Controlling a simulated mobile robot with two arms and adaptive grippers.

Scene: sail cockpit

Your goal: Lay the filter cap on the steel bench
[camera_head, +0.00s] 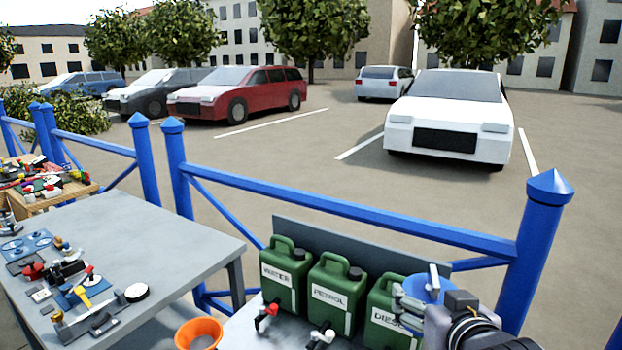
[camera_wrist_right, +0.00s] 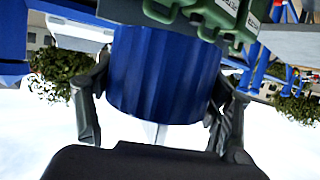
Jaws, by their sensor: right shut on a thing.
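The blue filter cap (camera_head: 424,289) is at the lower right of the head view, partly hidden by my gripper. In the right wrist view it is a wide, ribbed blue cylinder (camera_wrist_right: 160,75). My right gripper (camera_head: 428,296) is shut on it, with one finger (camera_wrist_right: 88,108) on each side, and holds it in front of the diesel can. A grey bench (camera_head: 185,240), which looks like the steel bench, stands at the left, well away from the cap. Its right part is bare. My left gripper is not in view.
Green water (camera_head: 282,290), petrol (camera_head: 330,300) and diesel (camera_head: 383,312) cans stand on a second grey surface. Small tools and a round black-and-white piece (camera_head: 137,292) lie on the left bench. A blue railing (camera_head: 350,212) runs behind.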

